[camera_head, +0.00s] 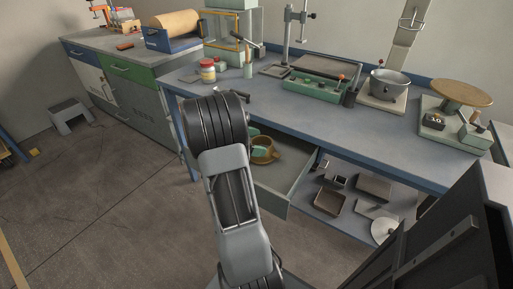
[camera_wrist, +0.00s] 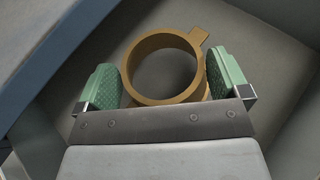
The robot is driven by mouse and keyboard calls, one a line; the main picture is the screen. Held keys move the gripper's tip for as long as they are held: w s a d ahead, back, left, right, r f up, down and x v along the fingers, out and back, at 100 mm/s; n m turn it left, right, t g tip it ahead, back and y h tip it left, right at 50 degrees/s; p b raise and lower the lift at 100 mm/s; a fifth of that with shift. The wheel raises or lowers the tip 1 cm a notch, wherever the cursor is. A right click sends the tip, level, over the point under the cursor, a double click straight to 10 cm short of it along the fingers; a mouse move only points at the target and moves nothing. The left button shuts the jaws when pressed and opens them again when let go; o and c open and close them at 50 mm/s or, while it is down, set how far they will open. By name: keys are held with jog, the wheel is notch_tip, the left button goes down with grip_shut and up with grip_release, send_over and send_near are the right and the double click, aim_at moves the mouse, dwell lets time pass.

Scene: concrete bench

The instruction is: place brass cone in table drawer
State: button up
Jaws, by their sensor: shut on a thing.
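The brass cone (camera_wrist: 134,77) shows from above in the wrist view as a brass-coloured round ring with a small tab at its upper right. My gripper (camera_wrist: 165,82) is shut on it, with a green pad on each side. In the head view the cone (camera_head: 270,154) is partly hidden by my arm. The table drawer (camera_head: 271,196) is pulled open under the bench, and the cone is over or inside it. In the wrist view the drawer's grey inside (camera_wrist: 262,62) surrounds the cone. I cannot tell whether the cone touches the drawer floor.
The bench top (camera_head: 330,118) overhangs the drawer's back side. A lower shelf (camera_head: 345,205) with several trays lies to the right. A pot (camera_head: 387,85), a green tool base (camera_head: 312,88) and a jar (camera_head: 208,72) stand on the bench. Floor (camera_head: 120,200) at left is clear.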

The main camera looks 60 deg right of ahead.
jog(key=shift+f, duration=0.8)
jog(key=shift+f, duration=0.15)
jog(key=o, duration=0.7)
jog(key=shift+a+r, duration=0.1)
jog(key=shift+r, duration=0.2)
jog(key=p+v, duration=0.2)
jog(key=v, duration=0.9)
jog(key=shift+w+a+r+p, duration=0.1)
jog(key=shift+w+a+p, duration=0.15)
jog(key=shift+p, duration=0.15)
